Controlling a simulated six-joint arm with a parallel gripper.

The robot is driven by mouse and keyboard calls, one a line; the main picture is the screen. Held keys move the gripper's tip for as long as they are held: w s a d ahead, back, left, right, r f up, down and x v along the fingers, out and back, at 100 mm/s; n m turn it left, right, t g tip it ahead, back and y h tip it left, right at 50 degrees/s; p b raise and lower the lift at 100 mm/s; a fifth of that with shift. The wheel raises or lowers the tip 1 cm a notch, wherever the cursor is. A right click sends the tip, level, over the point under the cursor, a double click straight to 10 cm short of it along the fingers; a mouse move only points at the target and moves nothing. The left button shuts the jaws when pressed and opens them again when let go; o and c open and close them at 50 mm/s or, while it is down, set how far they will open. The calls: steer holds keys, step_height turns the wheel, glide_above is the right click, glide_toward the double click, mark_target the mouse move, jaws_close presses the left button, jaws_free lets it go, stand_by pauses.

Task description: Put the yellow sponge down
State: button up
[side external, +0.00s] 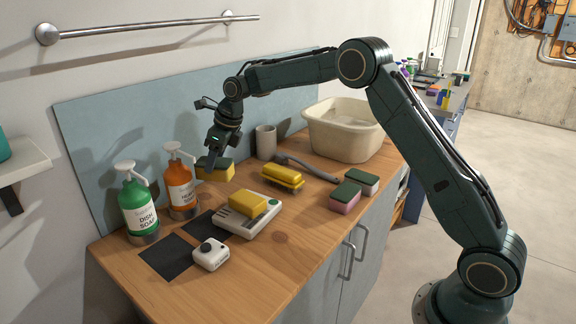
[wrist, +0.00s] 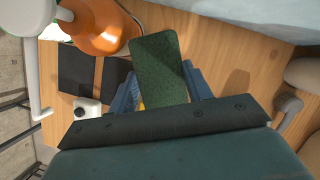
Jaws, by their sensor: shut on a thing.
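My gripper (side external: 212,158) points down at the back of the counter and is shut on a yellow sponge (side external: 217,170) with a dark green scouring face. In the wrist view the green face (wrist: 158,68) shows between the two blue fingers (wrist: 160,90), and only a sliver of yellow is visible. I cannot tell whether the held sponge touches the counter. Another yellow block, like a plain sponge (side external: 247,204), lies on a white scale (side external: 262,219) in front of it.
Orange (side external: 180,184) and green (side external: 138,207) soap bottles stand left of the gripper. Two dark squares (side external: 166,257) and a small white device (side external: 210,255) lie in front.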

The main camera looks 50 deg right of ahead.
steer(key=shift+w+a+m, duration=0.15)
steer(key=shift+w+m, duration=0.1)
steer(key=shift+m, duration=0.15)
steer(key=shift+f, duration=1.35)
steer(key=shift+f, duration=0.1)
steer(key=shift+f, duration=2.6)
steer(key=shift+f, duration=0.1)
steer(key=o, duration=1)
